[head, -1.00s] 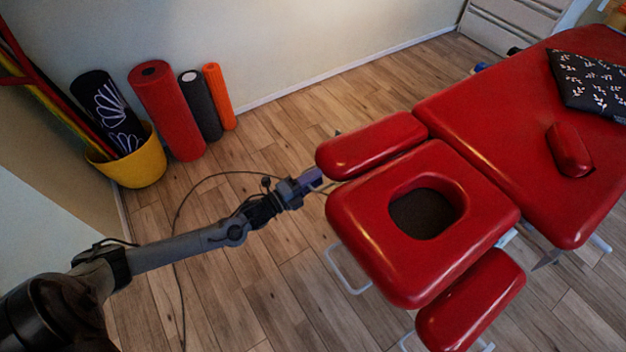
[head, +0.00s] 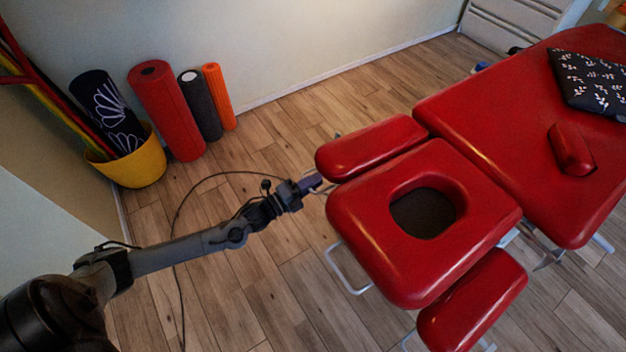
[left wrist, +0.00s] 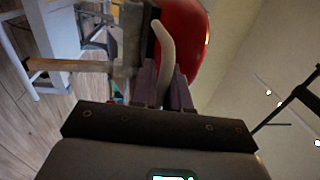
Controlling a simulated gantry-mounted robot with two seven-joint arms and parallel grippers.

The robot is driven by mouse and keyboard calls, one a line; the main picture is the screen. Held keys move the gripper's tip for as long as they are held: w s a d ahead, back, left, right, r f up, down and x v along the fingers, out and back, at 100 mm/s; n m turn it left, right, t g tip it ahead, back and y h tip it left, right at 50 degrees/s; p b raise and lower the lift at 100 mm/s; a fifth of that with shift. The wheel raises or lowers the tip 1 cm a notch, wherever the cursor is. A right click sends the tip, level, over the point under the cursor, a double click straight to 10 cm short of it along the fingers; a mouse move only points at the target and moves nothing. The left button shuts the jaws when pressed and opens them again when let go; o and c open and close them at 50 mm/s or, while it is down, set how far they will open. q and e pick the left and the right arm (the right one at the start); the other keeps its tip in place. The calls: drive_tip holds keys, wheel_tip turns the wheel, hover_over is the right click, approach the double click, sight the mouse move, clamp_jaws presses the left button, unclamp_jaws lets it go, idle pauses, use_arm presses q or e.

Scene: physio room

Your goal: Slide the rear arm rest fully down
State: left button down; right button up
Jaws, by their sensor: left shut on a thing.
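The rear arm rest (head: 370,148) is a long red pad beside the red face-hole head section (head: 375,225), on its far side. My left gripper (head: 314,182) is at the pad's left end, low beside it. In the left wrist view, the purple fingers of my left gripper (left wrist: 164,88) are shut on a pale curved bar (left wrist: 163,45) under the red pad, the rear arm rest (left wrist: 187,35). The head view hides most of this grip. The front arm rest (head: 473,300) sits at the near side. My right gripper is out of view.
The main red table (head: 500,110) extends right, with a patterned black cushion (head: 590,85) on it. A yellow bucket (head: 135,170) and several foam rolls, including a red roll (head: 167,110), stand along the wall. Wooden floor lies open around my left arm.

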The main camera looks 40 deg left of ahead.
use_arm(q)
wheel_tip(320, 180, down, 15)
drive_tip(key=s+b, duration=0.1)
drive_tip(key=b, duration=0.5)
drive_tip(key=shift+s+a+b, duration=0.25)
drive_tip(key=shift+s+b, duration=0.05)
drive_tip(key=shift+b, duration=0.1)
drive_tip(key=shift+f, duration=0.15)
drive_tip(key=c, duration=1.2)
unclamp_jaws()
drive_tip(key=shift+r, duration=0.2)
